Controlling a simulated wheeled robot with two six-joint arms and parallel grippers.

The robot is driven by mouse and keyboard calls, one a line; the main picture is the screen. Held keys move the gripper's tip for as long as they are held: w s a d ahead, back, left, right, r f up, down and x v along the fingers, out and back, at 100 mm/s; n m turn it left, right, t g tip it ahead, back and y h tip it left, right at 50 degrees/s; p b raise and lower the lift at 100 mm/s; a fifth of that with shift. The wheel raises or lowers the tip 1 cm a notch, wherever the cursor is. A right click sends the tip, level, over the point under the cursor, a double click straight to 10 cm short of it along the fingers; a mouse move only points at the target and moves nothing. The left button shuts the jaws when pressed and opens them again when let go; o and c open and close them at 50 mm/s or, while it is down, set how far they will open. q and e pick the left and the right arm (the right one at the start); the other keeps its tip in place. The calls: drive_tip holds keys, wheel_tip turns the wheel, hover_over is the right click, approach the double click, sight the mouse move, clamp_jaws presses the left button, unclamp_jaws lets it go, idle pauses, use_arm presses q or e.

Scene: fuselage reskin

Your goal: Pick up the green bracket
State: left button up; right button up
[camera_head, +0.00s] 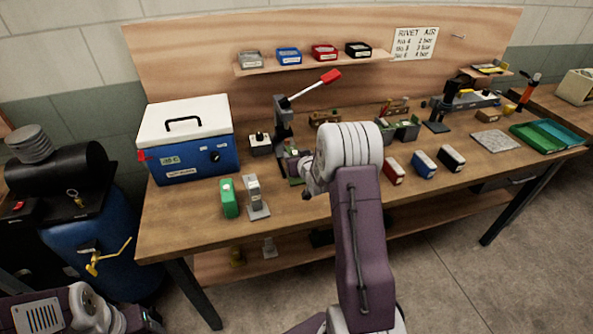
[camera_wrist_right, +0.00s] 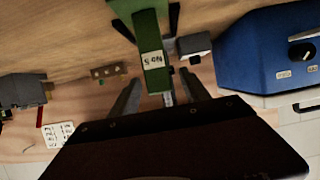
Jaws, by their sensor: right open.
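My right gripper (camera_head: 309,178) is open over the bench, by the foot of the lever press (camera_head: 283,118); my own wrist partly hides that spot. In the right wrist view its two fingers (camera_wrist_right: 158,100) stand apart. In the head view a green upright piece (camera_head: 229,198) stands near the bench's front edge, left of the gripper, beside a grey stand (camera_head: 256,198). My left gripper is not clearly visible.
A blue cooler (camera_head: 195,158) stands at the left of the bench and shows in the wrist view (camera_wrist_right: 268,55). Red (camera_head: 393,170), blue (camera_head: 424,165) and black (camera_head: 451,158) bins stand right of my arm.

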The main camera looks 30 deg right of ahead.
drive_tip(key=shift+s, duration=0.1)
clamp_jaws()
idle(1.2)
